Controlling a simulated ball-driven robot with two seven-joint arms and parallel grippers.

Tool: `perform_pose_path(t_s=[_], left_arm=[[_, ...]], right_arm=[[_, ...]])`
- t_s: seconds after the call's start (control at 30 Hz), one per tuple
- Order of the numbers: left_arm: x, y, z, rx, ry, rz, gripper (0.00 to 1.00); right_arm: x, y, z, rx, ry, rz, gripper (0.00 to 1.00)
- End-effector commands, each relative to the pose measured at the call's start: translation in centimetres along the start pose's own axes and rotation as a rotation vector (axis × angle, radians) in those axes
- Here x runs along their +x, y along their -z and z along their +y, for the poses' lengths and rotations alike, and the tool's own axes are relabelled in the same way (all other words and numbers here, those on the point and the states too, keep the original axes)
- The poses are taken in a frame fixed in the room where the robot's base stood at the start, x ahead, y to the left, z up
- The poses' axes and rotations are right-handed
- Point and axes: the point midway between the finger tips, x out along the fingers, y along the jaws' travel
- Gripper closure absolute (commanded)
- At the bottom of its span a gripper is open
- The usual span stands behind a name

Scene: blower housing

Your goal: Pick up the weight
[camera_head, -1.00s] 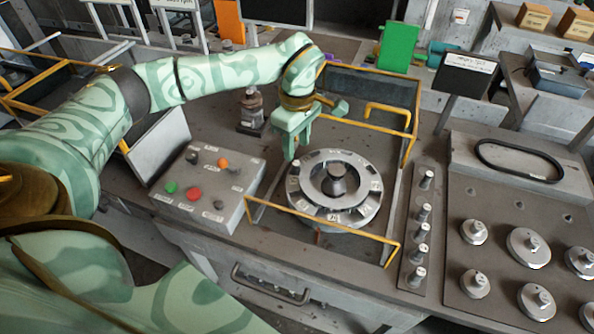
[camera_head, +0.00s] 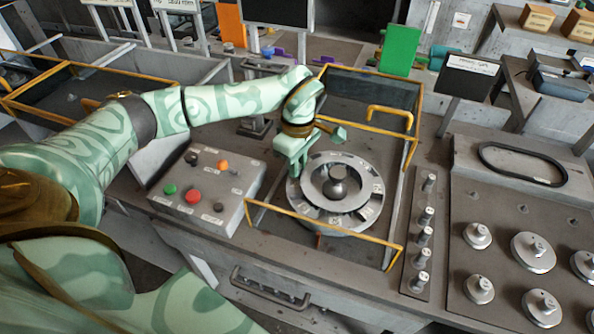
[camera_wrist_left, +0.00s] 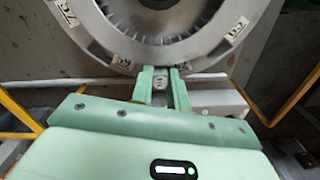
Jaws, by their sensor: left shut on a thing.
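The weight (camera_wrist_left: 159,84) is a small grey block between the two green fingers of my left gripper (camera_wrist_left: 160,90) in the left wrist view. The fingers are shut on it, at the edge of a round rotor ring. In the head view my left gripper (camera_head: 297,168) reaches down at the upper left rim of the rotor ring (camera_head: 372,189); the weight cannot be made out there. The ring also shows in the left wrist view (camera_wrist_left: 110,45), with numbered labels round its rim. Whether the weight touches the ring I cannot tell. My right gripper is not in view.
A yellow-railed guard (camera_head: 325,223) surrounds the ring. A button box (camera_head: 205,185) stands to its left. A strip with several grey knobbed pieces (camera_head: 418,245) and a panel with several round knobbed discs (camera_head: 532,251) lie to the right. A dark belt (camera_head: 520,165) lies behind the panel.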

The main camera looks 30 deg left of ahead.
Motion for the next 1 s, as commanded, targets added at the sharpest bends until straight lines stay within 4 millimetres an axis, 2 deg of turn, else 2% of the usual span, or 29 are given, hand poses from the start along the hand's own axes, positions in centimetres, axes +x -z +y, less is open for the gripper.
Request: perform_pose_path(t_s=[0.27, 0.47, 0.73, 0.9, 1.0], left_arm=[[-0.8, 0.0, 0.0, 0.0, -0.001, 0.0, 1.0], [-3.9, -0.1, -0.2, 0.003, -0.005, 0.001, 1.0], [-9.6, -3.2, -4.2, 0.004, -0.006, 0.0, 1.0], [-11.2, -6.2, -7.8, 0.007, -0.002, 0.0, 1.0], [-11.9, -7.4, -9.3, 0.004, -0.001, 0.0, 1.0]], right_arm=[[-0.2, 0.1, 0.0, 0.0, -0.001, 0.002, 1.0], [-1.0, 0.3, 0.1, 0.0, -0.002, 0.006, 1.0], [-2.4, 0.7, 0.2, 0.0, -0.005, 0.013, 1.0], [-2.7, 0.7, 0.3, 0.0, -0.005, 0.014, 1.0], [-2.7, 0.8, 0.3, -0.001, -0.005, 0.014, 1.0]])
